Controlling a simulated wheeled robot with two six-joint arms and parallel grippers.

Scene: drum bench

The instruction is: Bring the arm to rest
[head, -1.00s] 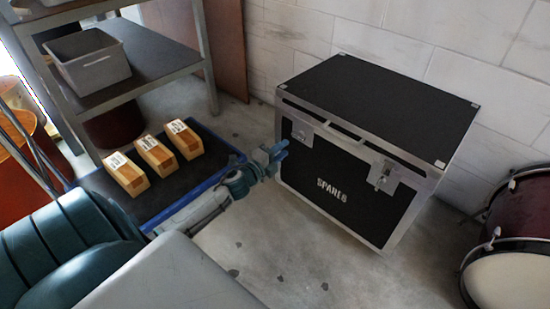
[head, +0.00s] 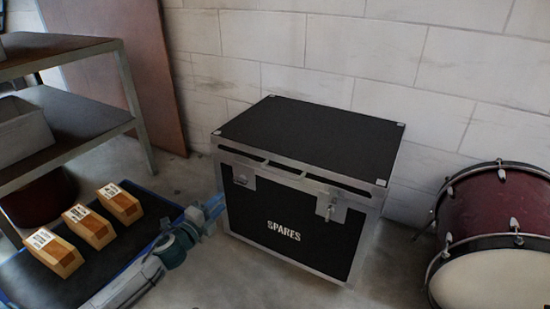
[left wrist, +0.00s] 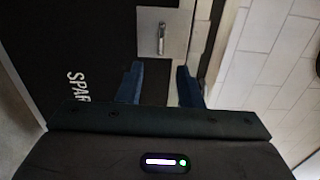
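My left gripper (head: 212,207) shows in the head view at the left side of the black case marked SPARES (head: 300,205). In the left wrist view the two blue fingers (left wrist: 161,84) stand apart with nothing between them. Beyond them are the case's black front (left wrist: 90,40), its metal edge and a latch (left wrist: 162,38). I cannot tell whether the fingers touch the case. The case is shut, with a flat black lid. My right gripper is not in view.
Several wooden blocks with labels (head: 88,225) lie on a dark, blue-edged surface (head: 85,280) at the lower left. A metal shelf (head: 85,115) with a grey bin (head: 22,130) stands behind. A red drum (head: 490,215) stands at the right. A white block wall (head: 300,50) closes the back.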

